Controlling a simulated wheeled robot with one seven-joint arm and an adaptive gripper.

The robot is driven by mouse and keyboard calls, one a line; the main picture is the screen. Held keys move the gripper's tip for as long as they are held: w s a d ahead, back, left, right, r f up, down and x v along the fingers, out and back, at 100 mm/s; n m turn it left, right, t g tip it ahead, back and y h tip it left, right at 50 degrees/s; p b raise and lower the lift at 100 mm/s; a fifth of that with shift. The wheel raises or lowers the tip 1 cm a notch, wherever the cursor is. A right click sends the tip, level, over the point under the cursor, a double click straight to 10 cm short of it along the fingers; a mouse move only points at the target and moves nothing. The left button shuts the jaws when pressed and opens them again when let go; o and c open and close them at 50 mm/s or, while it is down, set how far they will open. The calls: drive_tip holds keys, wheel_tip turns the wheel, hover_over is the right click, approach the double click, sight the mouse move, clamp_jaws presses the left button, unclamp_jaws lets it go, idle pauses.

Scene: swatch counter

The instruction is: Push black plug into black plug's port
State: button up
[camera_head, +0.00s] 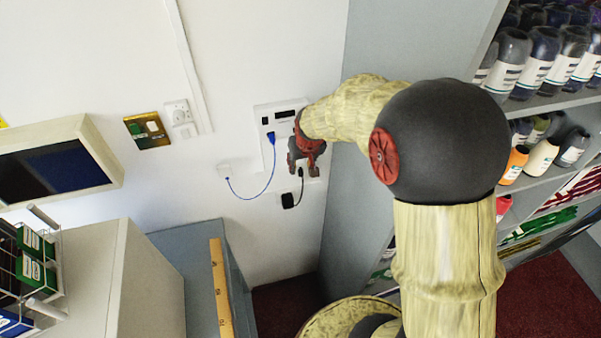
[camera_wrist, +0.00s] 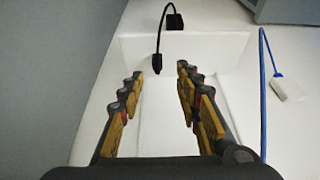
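The black plug (camera_wrist: 157,66) shows in the wrist view, at the end of a black cable by the white wall panel (camera_wrist: 215,50). I cannot tell how deep it sits, and its port is not clearly visible. My gripper (camera_wrist: 159,76) is open, its two fingers apart, with the plug between and just beyond the tips; neither finger visibly touches it. In the head view my gripper (camera_head: 303,168) is at the lower right of the white panel (camera_head: 262,112) and hides part of it. The black cable (camera_head: 302,186) hangs below the gripper.
The black cable ends at a black box (camera_head: 288,200) on the wall. A blue plug (camera_head: 271,137) sits on the panel, its cable looping to a white box (camera_head: 224,170). A grey cabinet side (camera_head: 345,190) stands close on the right. Wall sockets (camera_head: 178,112) are on the left.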

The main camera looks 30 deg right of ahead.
sight(301, 170)
drive_tip(key=shift+p+x, duration=0.65)
drive_tip(key=shift+x, duration=2)
drive_tip(key=shift+s+d, duration=0.1)
drive_tip(key=shift+s, duration=0.05)
clamp_jaws()
